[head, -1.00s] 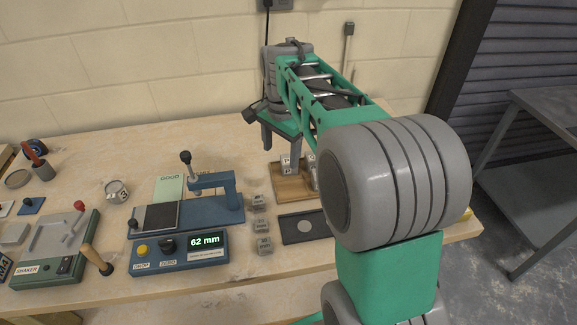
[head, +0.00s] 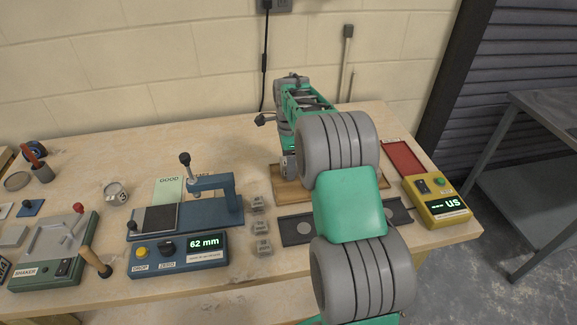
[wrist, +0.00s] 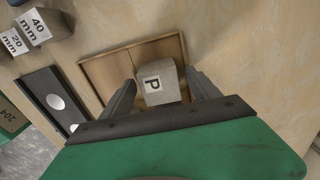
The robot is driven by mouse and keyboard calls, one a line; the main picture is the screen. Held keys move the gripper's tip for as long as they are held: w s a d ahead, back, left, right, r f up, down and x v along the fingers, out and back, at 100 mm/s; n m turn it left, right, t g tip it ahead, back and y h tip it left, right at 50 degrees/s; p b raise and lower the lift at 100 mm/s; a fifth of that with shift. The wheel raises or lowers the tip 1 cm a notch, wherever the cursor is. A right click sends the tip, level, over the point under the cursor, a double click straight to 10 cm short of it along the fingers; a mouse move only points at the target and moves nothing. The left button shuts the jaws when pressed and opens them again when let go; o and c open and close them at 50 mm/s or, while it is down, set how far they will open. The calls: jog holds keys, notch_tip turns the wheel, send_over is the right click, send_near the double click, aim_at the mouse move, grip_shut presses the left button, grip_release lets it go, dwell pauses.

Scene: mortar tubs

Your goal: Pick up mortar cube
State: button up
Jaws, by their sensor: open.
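The mortar cube (wrist: 160,84) is grey with a white label bearing a letter like P. In the wrist view it sits in a shallow wooden tray (wrist: 97,72). My gripper (wrist: 160,77) is open, with one dark finger on each side of the cube. Whether either finger touches it I cannot tell. In the head view my arm covers the gripper and most of the tray (head: 281,197), so the cube is not clearly seen there.
A dark plate (head: 290,238) with a light disc lies in front of the tray. Small grey blocks (head: 262,247) stand left of it. A blue device (head: 180,250) reads 62 mm. A yellow box (head: 437,211) and red mat (head: 403,156) are at right.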

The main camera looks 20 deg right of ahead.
jog(key=shift+c, duration=0.3)
jog(key=shift+r, duration=0.1)
grip_shut()
